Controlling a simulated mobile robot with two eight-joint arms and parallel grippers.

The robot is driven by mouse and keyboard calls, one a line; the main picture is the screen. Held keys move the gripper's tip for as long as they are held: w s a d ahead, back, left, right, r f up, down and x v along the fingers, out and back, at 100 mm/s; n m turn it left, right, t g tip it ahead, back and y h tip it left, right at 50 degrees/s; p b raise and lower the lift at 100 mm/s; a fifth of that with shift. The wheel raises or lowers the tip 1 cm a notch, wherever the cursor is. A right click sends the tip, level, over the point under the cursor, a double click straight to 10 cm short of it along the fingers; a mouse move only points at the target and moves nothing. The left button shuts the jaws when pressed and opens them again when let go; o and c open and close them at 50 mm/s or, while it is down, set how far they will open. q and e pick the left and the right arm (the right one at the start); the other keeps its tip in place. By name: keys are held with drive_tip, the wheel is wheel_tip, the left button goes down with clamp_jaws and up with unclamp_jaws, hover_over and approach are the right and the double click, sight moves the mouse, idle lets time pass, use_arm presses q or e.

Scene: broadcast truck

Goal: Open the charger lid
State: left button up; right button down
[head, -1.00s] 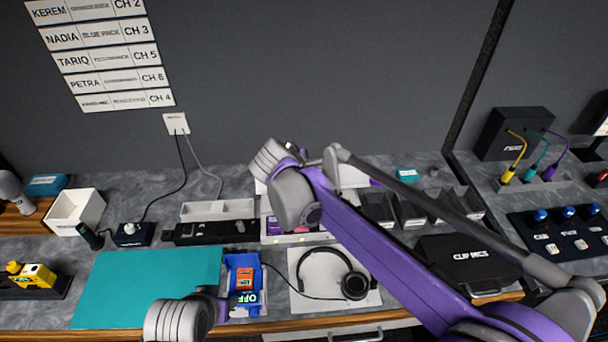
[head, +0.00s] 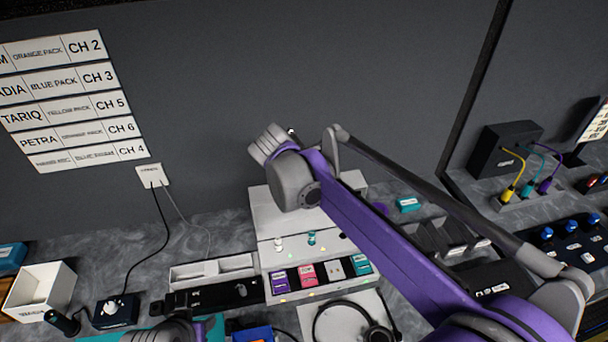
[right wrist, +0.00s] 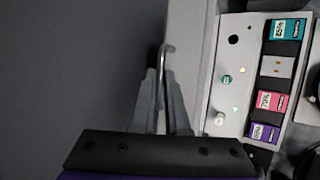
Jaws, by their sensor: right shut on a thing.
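The charger (head: 284,259) is a pale box on the counter, with purple, pink and teal packs and a bare slot along its front. Its white lid (head: 262,213) stands raised at the back, partly hidden by my right arm. In the right wrist view the lid (right wrist: 192,60) is a pale panel with a thin bent metal handle (right wrist: 165,47). My right gripper (right wrist: 164,92) is shut on this handle. In the head view my arm hides its fingertips. My left arm's end shows at the bottom edge, cut off, so its jaws cannot be read.
A white open box (head: 38,288) stands at the left and a pale tray (head: 213,270) beside the charger. A headset (head: 352,318) lies in front. Dark bins (head: 440,238) stand to the right. A grey wall is behind; cables run up to a white wall plate (head: 149,175).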

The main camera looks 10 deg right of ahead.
use_arm(q)
drive_tip(key=shift+w, duration=0.45)
use_arm(e)
drive_tip(key=shift+w+a+f, duration=0.1)
drive_tip(key=shift+w+a, duration=0.05)
drive_tip(key=shift+w, duration=1.35)
use_arm(q)
drive_tip(key=shift+r, duration=0.1)
use_arm(e)
drive_tip(key=c, duration=0.9)
unclamp_jaws()
drive_tip(key=shift+s, duration=0.1)
use_arm(q)
drive_tip(key=shift+s, duration=0.1)
use_arm(e)
drive_tip(key=v, duration=1)
drive_tip(key=shift+s+a+r, duration=0.1)
drive_tip(key=shift+s+r, duration=0.1)
drive_tip(key=shift+r, duration=0.05)
